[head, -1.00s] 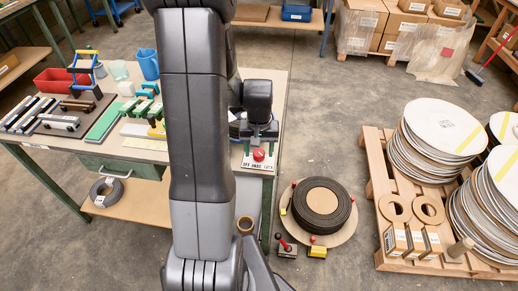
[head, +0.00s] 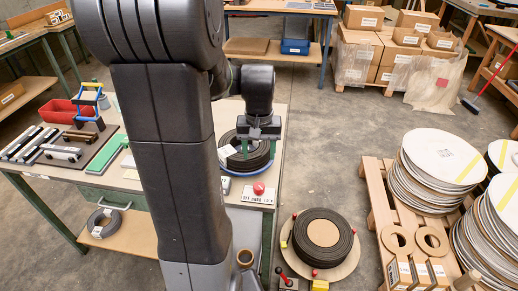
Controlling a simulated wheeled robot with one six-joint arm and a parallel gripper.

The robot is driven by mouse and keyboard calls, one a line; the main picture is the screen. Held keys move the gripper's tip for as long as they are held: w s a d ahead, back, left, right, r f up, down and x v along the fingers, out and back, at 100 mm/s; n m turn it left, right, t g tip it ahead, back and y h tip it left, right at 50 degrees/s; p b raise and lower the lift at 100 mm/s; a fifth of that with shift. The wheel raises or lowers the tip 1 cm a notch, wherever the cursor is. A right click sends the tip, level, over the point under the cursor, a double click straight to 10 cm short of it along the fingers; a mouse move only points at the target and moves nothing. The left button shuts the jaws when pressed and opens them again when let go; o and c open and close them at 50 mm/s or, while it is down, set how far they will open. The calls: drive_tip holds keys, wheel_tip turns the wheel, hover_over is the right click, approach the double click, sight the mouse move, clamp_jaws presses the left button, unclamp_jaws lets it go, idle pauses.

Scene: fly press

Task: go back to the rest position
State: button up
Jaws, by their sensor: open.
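My gripper (head: 258,133) hangs over the right part of the workbench (head: 270,215), above a coil of dark strip (head: 245,155). It is open, with nothing seen between its jaws. My arm stands upright through the middle of the view and hides much of the bench. A red push button (head: 258,188) on a pale labelled plate sits at the bench's front right corner, in front of the gripper.
A coil on a round board (head: 322,243) lies on the floor. A pallet with stacked discs (head: 436,168) stands right.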

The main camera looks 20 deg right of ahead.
sight(259, 186)
drive_tip(key=shift+r, duration=0.2)
drive_tip(key=shift+f, duration=0.1)
wheel_tip(259, 186, down, 14)
drive_tip(key=shift+r+b, duration=0.1)
drive_tip(key=shift+b, duration=0.2)
idle(0.5)
drive_tip(key=shift+r, duration=0.1)
